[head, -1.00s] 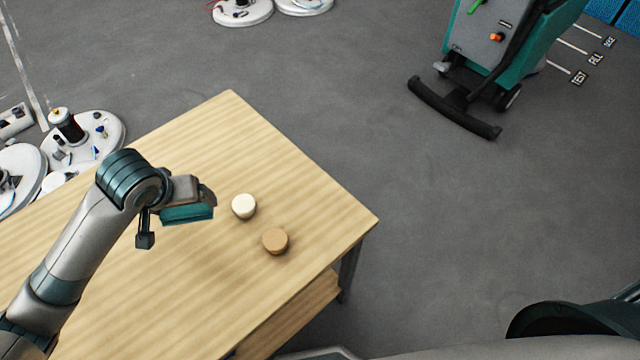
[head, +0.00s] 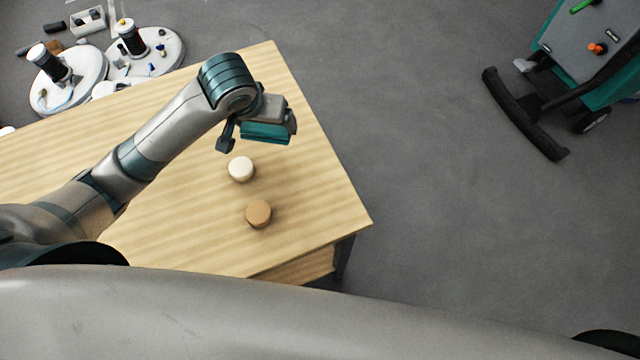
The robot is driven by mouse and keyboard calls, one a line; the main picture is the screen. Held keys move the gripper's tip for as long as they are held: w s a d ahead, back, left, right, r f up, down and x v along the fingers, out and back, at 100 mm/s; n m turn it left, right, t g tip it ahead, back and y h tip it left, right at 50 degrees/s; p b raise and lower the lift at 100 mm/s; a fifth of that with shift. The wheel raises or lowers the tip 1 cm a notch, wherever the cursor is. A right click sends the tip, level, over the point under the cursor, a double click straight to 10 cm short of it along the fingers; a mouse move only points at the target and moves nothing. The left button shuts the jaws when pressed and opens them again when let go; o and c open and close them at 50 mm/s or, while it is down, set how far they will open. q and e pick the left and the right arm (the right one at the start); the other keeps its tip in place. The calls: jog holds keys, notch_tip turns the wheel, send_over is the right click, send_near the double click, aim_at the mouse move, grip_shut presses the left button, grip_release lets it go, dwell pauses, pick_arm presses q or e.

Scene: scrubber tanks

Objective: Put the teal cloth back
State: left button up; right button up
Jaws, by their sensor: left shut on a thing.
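The teal cloth (head: 265,133) shows as a flat, folded block in the head view. My left gripper (head: 280,122) is shut on it, over the far right part of the wooden table (head: 190,225). The cloth appears held above the table top, but the exact gap is hard to tell. The gripper's fingers are partly hidden by the wrist and the cloth. My right gripper is not in view.
A cream round piece (head: 241,169) and a tan round piece (head: 258,213) stand on the table near the held cloth. A teal scrubber machine (head: 590,60) stands on the floor at the upper right. White round bases (head: 145,52) with parts lie beyond the table. Grey floor between is clear.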

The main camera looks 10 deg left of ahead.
pick_arm(q)
jog(key=shift+a, duration=0.1)
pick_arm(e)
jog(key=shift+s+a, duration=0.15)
pick_arm(q)
jog(key=shift+s, duration=0.1)
jog(key=shift+s+d+m, duration=0.2)
jog(key=shift+d+m, duration=0.2)
jog(key=shift+d, duration=0.05)
jog(key=s+d+m+g+h, duration=0.4)
jog(key=s+d+m+g, duration=0.1)
jog(key=s+d+m, duration=0.8)
jog(key=s+m, duration=0.3)
jog(key=m, duration=0.3)
jog(key=shift+s+d+f+h, duration=0.3)
jog(key=shift+s+d+f, duration=0.05)
jog(key=shift+s+d, duration=0.05)
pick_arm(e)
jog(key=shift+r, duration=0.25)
